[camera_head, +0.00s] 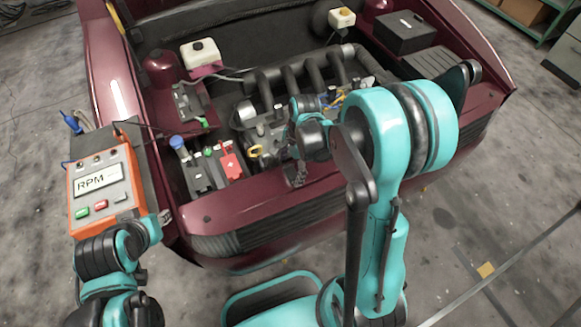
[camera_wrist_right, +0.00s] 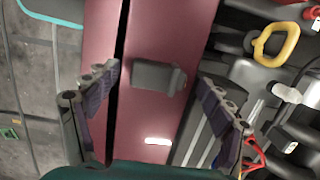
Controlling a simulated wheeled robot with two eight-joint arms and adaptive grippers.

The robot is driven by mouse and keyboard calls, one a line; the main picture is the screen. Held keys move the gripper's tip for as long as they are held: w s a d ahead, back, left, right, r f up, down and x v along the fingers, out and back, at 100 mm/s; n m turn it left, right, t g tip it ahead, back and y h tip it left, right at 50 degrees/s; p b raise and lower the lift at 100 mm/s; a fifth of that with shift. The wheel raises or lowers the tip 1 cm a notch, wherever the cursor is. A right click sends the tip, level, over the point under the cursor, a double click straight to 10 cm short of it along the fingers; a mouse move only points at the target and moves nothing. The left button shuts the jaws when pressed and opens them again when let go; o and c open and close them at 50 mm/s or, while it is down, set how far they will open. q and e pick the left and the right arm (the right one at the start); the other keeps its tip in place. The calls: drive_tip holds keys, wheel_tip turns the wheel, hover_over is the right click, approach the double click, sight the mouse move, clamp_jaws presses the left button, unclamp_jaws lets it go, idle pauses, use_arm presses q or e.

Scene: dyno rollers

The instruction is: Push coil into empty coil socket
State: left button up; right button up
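My right gripper (camera_head: 297,175) is over the front of the maroon car's engine bay, its fingers small and partly lost against the dark parts. In the right wrist view its two fingers (camera_wrist_right: 155,100) stand wide apart. A small dark grey block (camera_wrist_right: 155,77) lies between them in the picture, against the maroon front panel (camera_wrist_right: 152,125); I cannot tell whether it is the coil or a fixed part. No finger visibly touches it. I cannot make out the coil socket in the engine (camera_head: 300,80).
An orange RPM meter (camera_head: 100,188) stands at the left, close to my left arm. A battery with a red cover (camera_head: 230,165) sits near the gripper. A yellow ring handle (camera_wrist_right: 275,43) shows in the right wrist view. A black box (camera_head: 405,33) is at the back right.

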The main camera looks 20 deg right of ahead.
drive_tip(key=shift+r, duration=0.1)
wheel_tip(320, 180, up, 12)
drive_tip(key=d, duration=0.2)
idle(0.3)
idle(0.5)
drive_tip(key=s+a+r+n+t+h, duration=0.1)
drive_tip(key=s+a+r+n+t, duration=0.2)
drive_tip(key=n, duration=1.4)
drive_tip(key=s+t, duration=0.4)
drive_tip(key=s, duration=0.3)
drive_tip(key=shift+s+a+h, duration=0.2)
drive_tip(key=shift+a+h, duration=0.1)
drive_tip(key=shift+h, duration=0.1)
